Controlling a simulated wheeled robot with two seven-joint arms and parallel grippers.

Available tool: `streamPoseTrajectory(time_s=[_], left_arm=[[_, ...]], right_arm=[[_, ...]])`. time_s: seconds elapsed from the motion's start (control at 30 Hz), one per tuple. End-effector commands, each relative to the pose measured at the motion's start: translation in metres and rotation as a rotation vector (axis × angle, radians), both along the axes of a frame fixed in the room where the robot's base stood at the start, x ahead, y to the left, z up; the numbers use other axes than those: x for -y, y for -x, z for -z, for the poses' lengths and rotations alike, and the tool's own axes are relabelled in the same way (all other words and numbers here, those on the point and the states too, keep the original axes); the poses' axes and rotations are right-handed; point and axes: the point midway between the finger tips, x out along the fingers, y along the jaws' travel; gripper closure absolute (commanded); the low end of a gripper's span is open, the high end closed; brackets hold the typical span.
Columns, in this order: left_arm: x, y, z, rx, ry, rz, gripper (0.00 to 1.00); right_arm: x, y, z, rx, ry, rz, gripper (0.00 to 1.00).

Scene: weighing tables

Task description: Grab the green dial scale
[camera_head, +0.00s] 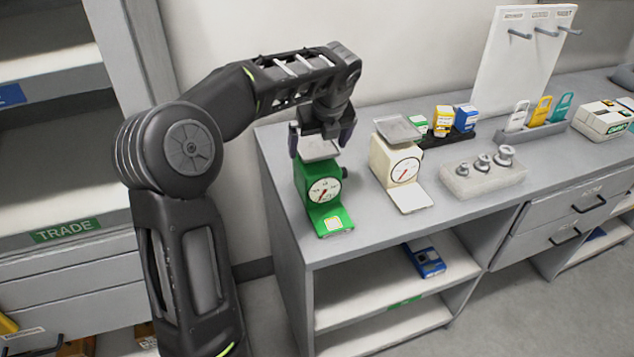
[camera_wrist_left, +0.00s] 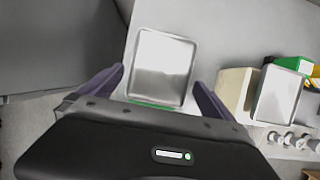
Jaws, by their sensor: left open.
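The green dial scale (camera_head: 322,187) stands upright at the left end of the grey counter, its round white dial facing front. Its metal pan is on top and also shows in the left wrist view (camera_wrist_left: 161,67). My left gripper (camera_head: 321,146) is above the scale, pointing down, with its fingers apart on either side of the pan. In the left wrist view the open fingers (camera_wrist_left: 160,88) flank the near part of the pan. Most of the green body is hidden under the pan there. I cannot tell whether the fingers touch the scale. My right gripper is not in view.
A cream dial scale (camera_head: 397,165) stands close to the right of the green one. Further right are a block with metal weights (camera_head: 483,175), small boxes (camera_head: 442,121) and a rack of coloured tags (camera_head: 540,115). The counter's front left edge is near the green scale.

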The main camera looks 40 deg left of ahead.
Motion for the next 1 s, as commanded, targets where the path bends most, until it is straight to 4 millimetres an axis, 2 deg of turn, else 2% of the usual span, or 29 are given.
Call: streamPoseTrajectory(time_s=[0.17, 0.47, 1.0], left_arm=[[-0.004, -0.002, 0.01, -0.004, 0.001, -0.002, 0.0], [-0.016, -0.01, 0.046, -0.002, 0.001, -0.001, 0.0], [-0.017, -0.011, 0.048, 0.0, 0.0, -0.001, 0.0]], right_arm=[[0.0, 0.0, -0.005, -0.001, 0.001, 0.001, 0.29], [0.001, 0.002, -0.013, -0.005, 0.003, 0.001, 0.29], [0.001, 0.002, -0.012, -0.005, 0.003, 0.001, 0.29]])
